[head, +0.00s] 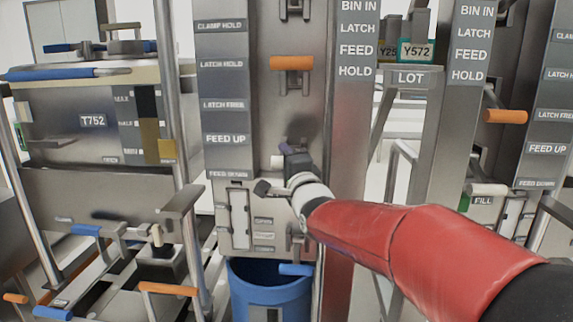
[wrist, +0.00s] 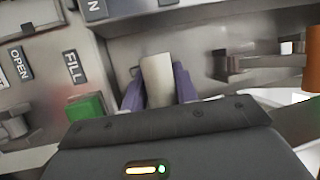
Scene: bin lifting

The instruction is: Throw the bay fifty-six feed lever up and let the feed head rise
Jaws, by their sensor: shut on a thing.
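My gripper (head: 284,156) is at the front of the grey steel column in the middle of the head view. In the wrist view its purple fingers (wrist: 158,88) are closed on both sides of a cream-white lever handle (wrist: 157,72). A bit of this feed lever (head: 276,162) shows left of the gripper in the head view, between the FEED UP plate (head: 226,139) and the FEED DOWN plate (head: 228,174), nearer FEED DOWN. The rest of the lever is hidden by my gripper. The feed head cannot be made out, and no bay number shows on this column.
An orange lever (head: 292,63) sits above on the same column. A blue bin (head: 268,292) stands below, with a blue-handled lever (head: 296,269) over it. A similar station with an orange handle (head: 506,116) is at right. A T752 machine (head: 95,121) is at left.

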